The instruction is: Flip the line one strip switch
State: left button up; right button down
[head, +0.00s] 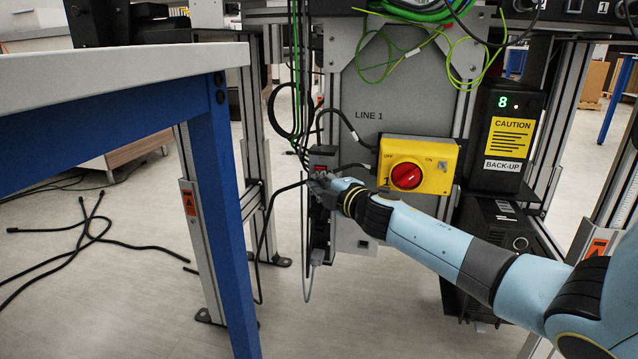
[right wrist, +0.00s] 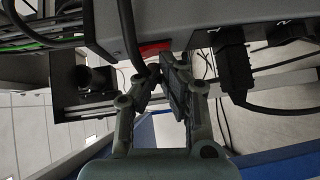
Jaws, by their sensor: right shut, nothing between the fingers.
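The line one power strip (head: 323,155) is mounted upright at the left edge of the grey LINE 1 panel. It also shows in the right wrist view as a long grey body (right wrist: 205,20) with black plugs in it. Its red switch (right wrist: 154,48) shows in part just beyond my fingertips. My right gripper (head: 322,178) is at the strip's upper part, shut and empty. In the right wrist view its fingertips (right wrist: 160,74) are close to the switch; I cannot tell whether they touch it. My left gripper is out of view.
A yellow switch box (head: 432,165) with a red knob sits right of the strip, above my right arm. A black back-up unit (head: 505,135) stands farther right. Cables hang around the strip. A blue-legged table (head: 215,170) stands at left.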

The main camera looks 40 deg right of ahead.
jog(key=s+r, duration=0.1)
jog(key=s, duration=1.1)
jog(key=shift+a, duration=0.45)
